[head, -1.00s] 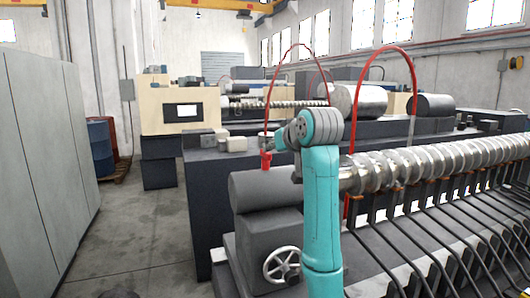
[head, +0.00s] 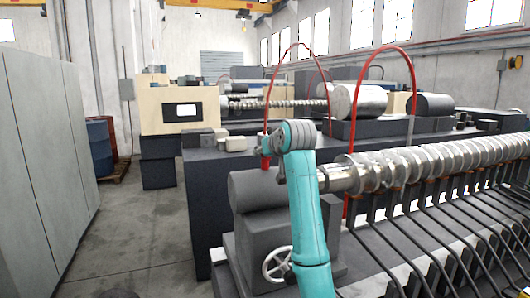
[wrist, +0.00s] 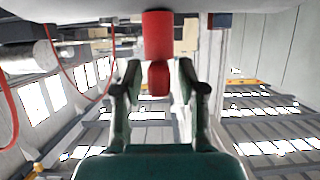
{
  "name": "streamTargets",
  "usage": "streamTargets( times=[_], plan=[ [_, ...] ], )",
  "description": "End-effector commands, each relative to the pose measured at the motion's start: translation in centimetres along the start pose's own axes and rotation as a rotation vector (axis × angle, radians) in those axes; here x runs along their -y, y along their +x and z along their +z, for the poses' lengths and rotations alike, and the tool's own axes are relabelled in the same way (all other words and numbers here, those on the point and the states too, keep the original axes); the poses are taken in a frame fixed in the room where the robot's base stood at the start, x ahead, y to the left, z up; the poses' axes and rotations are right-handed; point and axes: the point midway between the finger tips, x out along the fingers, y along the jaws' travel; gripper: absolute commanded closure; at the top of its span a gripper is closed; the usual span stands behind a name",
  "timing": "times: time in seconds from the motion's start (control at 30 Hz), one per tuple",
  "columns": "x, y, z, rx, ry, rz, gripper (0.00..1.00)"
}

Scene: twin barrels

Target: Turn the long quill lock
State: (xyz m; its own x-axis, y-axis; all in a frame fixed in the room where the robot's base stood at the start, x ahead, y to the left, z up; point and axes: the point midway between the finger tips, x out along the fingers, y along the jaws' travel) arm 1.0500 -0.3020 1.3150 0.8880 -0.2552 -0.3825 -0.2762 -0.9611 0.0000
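The red quill lock (head: 265,163) stands up from the top of the grey tailstock cylinder (head: 262,188) in the head view. In the wrist view the red lock (wrist: 158,38) reaches down from the top between my fingers, with a thick part and a narrower rounded end. My gripper (wrist: 158,78) is open, with one finger on each side of that end and a visible gap on both sides. In the head view my arm's wrist hides most of the gripper, and the fingers cannot be made out there.
A handwheel (head: 277,264) is on the tailstock's front, beside my arm. A long silver screw (head: 430,163) extends right over a row of black bars (head: 440,235). Red hoses (head: 385,52) arch behind. Grey cabinets (head: 45,150) stand left, with clear floor (head: 135,235) between.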

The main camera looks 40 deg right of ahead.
Motion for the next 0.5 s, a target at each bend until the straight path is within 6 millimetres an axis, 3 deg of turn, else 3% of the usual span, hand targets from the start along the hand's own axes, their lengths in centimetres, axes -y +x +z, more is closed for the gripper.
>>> streamTargets(
  times=[0.03, 0.13, 0.5],
  plan=[
    [0.00, -0.01, -0.01, 0.000, 0.000, 0.000, 0.76],
    [0.00, -0.02, 0.00, 0.000, 0.000, 0.000, 1.00],
    [0.09, -0.01, 0.00, 0.000, 0.008, 0.021, 1.00]
  ],
)
